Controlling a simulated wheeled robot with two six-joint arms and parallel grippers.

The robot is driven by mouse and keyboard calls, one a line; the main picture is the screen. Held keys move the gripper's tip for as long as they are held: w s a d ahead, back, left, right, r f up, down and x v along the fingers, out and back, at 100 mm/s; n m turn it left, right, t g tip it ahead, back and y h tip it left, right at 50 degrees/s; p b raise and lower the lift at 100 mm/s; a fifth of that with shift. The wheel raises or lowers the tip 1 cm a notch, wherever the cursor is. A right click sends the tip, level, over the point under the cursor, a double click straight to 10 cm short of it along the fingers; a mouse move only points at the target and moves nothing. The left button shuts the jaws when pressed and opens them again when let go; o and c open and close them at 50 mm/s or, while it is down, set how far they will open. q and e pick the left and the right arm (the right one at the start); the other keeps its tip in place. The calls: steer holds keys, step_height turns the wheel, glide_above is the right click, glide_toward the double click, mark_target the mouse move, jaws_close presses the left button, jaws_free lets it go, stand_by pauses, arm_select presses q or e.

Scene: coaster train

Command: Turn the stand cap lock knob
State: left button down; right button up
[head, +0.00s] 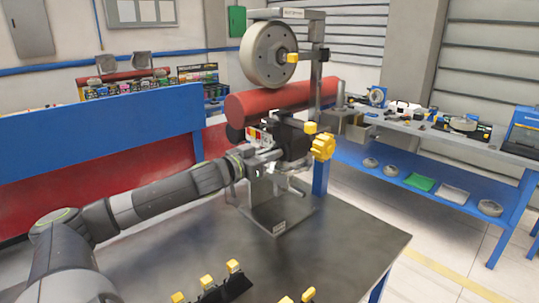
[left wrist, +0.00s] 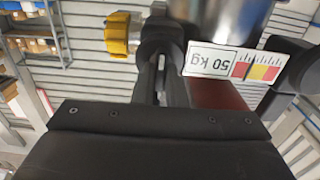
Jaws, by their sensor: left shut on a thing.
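A metal test stand (head: 284,213) stands on the dark table and carries a large grey wheel (head: 268,55) at the top. A large yellow lobed knob (head: 322,147) sticks out on the right of its black block (head: 296,136). A yellow knob (left wrist: 121,34) also shows in the left wrist view. My left gripper (head: 277,154) reaches in from the left, low on the block. In the left wrist view its fingers (left wrist: 163,80) are shut on a dark part right of the yellow knob. The exact contact is hard to see. My right gripper is out of view.
A "50 kg" scale label (left wrist: 211,61) is close to the fingers. Yellow-topped black pieces (head: 234,267) sit at the table's front. The table's right side (head: 355,243) is clear.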

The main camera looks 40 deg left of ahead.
arm_select(q)
steer(key=shift+d+f+m+b, duration=0.1)
steer(key=shift+m+b, duration=0.9)
steer(key=shift+m, duration=3.6)
steer(key=shift+d+f+m+b, duration=0.1)
steer(key=shift+m+b, duration=0.9)
steer(key=shift+m, duration=3.6)
steer(key=c, duration=1.5)
jaws_free()
steer(key=shift+f, duration=0.1)
